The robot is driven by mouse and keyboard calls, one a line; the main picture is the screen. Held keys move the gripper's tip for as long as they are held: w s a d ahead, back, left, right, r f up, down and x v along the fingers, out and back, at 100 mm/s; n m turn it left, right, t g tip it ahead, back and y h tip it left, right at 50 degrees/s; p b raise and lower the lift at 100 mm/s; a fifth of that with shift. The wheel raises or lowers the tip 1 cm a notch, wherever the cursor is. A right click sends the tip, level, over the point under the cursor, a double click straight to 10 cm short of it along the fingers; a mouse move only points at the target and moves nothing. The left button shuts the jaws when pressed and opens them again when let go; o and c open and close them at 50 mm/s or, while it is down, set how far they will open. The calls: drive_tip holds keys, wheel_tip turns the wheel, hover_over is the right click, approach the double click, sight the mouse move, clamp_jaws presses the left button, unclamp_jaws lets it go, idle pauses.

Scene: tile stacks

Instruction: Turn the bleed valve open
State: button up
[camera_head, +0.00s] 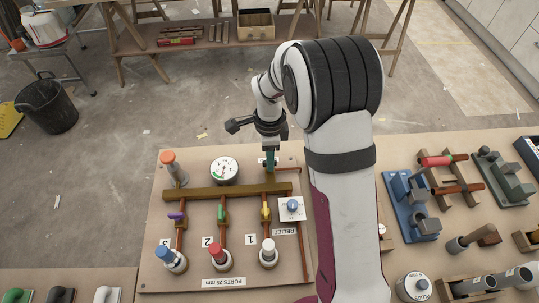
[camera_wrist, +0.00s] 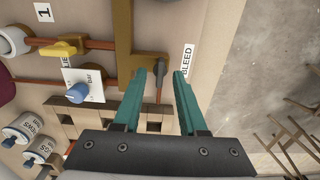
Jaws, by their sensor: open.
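My gripper (camera_head: 270,160) is over the far right part of the pipe board, pointing down. In the wrist view its two teal fingers (camera_wrist: 170,72) are apart, with no object held. The bleed valve (camera_wrist: 160,65) shows as a small dark grey handle at the end of the brass manifold, beside the BLEED label (camera_wrist: 187,58). It appears close to the left fingertip. I cannot tell whether they touch or how the handle is turned. In the head view the gripper hides most of the valve.
The board carries a pressure gauge (camera_head: 224,170), purple, green and yellow valve handles on copper pipes, and a blue relief knob (camera_head: 292,205). An orange-capped post (camera_head: 168,160) stands at the far left. Blue and green fixtures stand at right. Floor lies beyond the board.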

drive_tip(key=shift+f, duration=0.45)
clamp_jaws()
